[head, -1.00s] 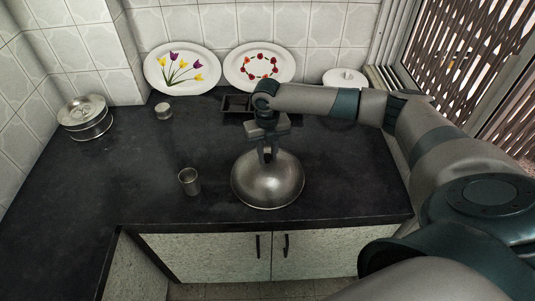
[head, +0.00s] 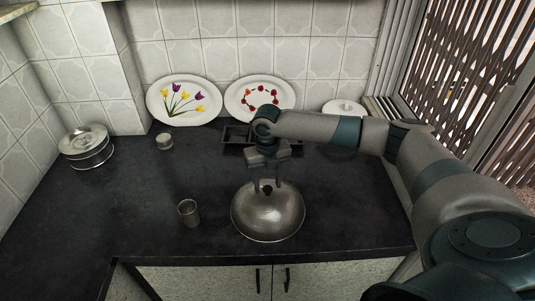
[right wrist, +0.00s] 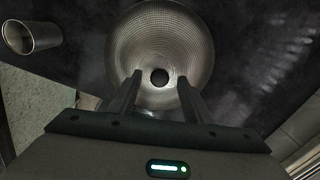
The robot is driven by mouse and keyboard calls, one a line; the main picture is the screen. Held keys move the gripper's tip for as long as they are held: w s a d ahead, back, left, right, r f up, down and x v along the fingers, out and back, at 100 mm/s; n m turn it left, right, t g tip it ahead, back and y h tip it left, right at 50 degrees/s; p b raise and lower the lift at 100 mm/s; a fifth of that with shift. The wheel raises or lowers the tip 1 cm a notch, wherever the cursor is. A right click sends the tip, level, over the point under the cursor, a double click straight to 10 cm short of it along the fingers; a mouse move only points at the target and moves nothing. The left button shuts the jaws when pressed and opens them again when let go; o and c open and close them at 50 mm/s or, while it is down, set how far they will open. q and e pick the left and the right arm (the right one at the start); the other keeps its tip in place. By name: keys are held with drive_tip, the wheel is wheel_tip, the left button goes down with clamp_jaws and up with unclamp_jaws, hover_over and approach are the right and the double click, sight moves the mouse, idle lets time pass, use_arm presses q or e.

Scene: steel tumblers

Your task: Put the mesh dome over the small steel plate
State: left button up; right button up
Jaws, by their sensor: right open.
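The mesh dome (head: 282,217) is a shiny round cover with a dark knob (head: 267,190) on top. It sits upright on the dark counter near the front edge. In the right wrist view, the dome (right wrist: 198,42) is seen from above with its knob (right wrist: 159,77). My right gripper (head: 267,184) is above the dome, pointing down. Its open fingers (right wrist: 160,79) stand on either side of the knob, apart from it. I see no small steel plate; anything beneath the dome is hidden. My left gripper is not in view.
A steel tumbler (head: 188,213) stands left of the dome, and a smaller steel cup (head: 164,142) farther back. A round steel tin (head: 86,150) is at the far left. Decorated plates (head: 183,101) lean on the back wall near a dark tray (head: 236,134).

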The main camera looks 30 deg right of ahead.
wheel_tip(320, 180, up, 15)
drive_tip(key=b, duration=0.4)
drive_tip(key=shift+r, duration=0.15)
drive_tip(key=shift+a, duration=0.1)
